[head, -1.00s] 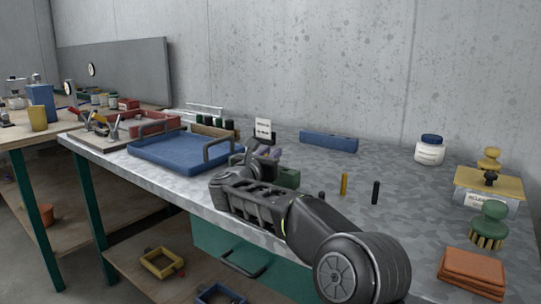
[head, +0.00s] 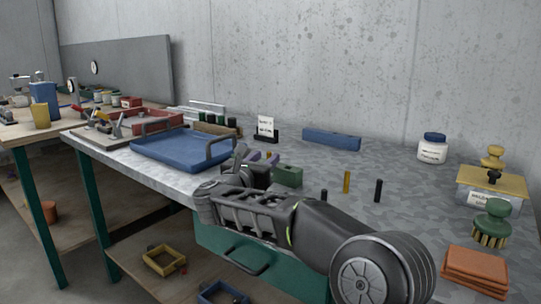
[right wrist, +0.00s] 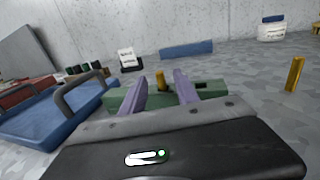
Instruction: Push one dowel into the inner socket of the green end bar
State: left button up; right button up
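The green end bar (head: 288,176) lies on the bench in front of my right gripper (head: 262,158). It also shows behind the purple fingers in the right wrist view (right wrist: 210,88). A brass-coloured dowel (right wrist: 160,78) stands upright at the bar, seen between the two fingers. Its top shows in the head view (head: 268,154). The right fingers are apart, with gaps on both sides of the dowel; the dowel's foot and its socket are hidden. Another brass dowel (head: 347,182) and dark dowels (head: 378,190) stand upright to the right. My left gripper is not in view.
A blue tray (head: 180,153) with handles lies left of my right gripper. A blue bar (head: 331,139) lies behind, beside a small sign (head: 265,126). A white jar (head: 432,148), yellow-lidded box (head: 490,184), green brush (head: 492,222) and orange cloths (head: 474,270) are at right.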

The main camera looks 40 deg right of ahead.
jog(key=shift+v, duration=0.85)
dwell(0.3)
